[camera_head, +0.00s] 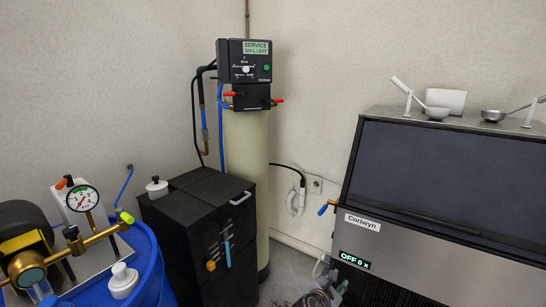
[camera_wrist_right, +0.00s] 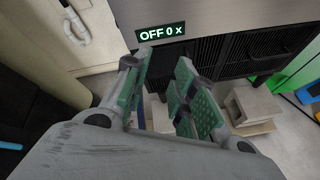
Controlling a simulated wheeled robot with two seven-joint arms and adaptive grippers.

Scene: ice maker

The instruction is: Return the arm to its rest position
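My right gripper (camera_head: 322,297) shows only in part at the bottom edge of the head view, in front of the ice maker's lower left corner. In the right wrist view its two green-padded fingers (camera_wrist_right: 160,72) stand apart with nothing between them. The ice maker (camera_head: 400,253) is a steel and dark unit on the right, and its display reads "OFF 0 x"; the display also shows in the right wrist view (camera_wrist_right: 162,31). The fingers point toward the black grille (camera_wrist_right: 225,58) below this display. My left gripper is not in view.
A black cabinet (camera_head: 195,215) and a tall cream tank (camera_head: 246,145) with a control head stand at the centre. A blue drum (camera_head: 150,268) with a gauge assembly (camera_head: 82,198) is at the left. Scoops (camera_head: 437,113) rest on the ice maker. Concrete blocks (camera_wrist_right: 250,103) lie near the grille.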

